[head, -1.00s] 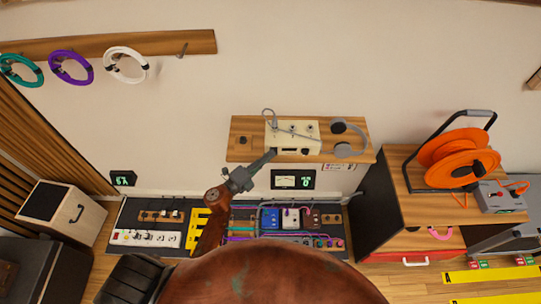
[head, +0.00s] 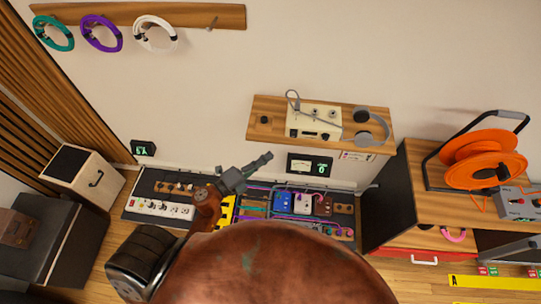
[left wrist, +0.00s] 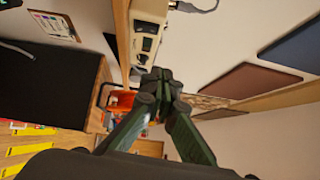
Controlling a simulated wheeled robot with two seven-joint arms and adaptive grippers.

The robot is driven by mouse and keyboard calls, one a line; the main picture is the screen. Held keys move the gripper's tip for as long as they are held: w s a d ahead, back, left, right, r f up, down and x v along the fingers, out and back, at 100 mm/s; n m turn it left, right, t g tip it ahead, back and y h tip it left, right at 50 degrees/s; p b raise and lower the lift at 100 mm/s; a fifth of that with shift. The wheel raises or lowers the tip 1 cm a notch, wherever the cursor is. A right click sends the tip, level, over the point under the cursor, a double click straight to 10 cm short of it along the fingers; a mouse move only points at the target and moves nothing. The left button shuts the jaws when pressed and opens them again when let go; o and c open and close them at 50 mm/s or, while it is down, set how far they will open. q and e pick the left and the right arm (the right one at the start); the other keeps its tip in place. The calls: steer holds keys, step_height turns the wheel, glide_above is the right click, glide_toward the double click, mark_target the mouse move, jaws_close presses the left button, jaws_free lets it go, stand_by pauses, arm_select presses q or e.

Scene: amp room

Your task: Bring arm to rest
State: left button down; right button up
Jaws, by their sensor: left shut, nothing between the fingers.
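My left gripper (head: 262,161) is in the middle of the head view, shut and empty. It is in front of the wall, below and left of the wooden shelf (head: 262,130) as seen there. In the left wrist view its two dark fingers (left wrist: 160,78) meet at the tips with nothing between them. My brown left arm (head: 207,208) reaches up from the bottom of the head view. My right gripper is not in view.
The shelf bears a cream box (head: 312,121) and grey headphones (head: 371,127). Below lie a power strip (head: 158,208) and a pedalboard with several pedals (head: 284,203). An orange cable reel (head: 480,160) stands on a cabinet at right. Coiled cables (head: 101,33) hang at upper left.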

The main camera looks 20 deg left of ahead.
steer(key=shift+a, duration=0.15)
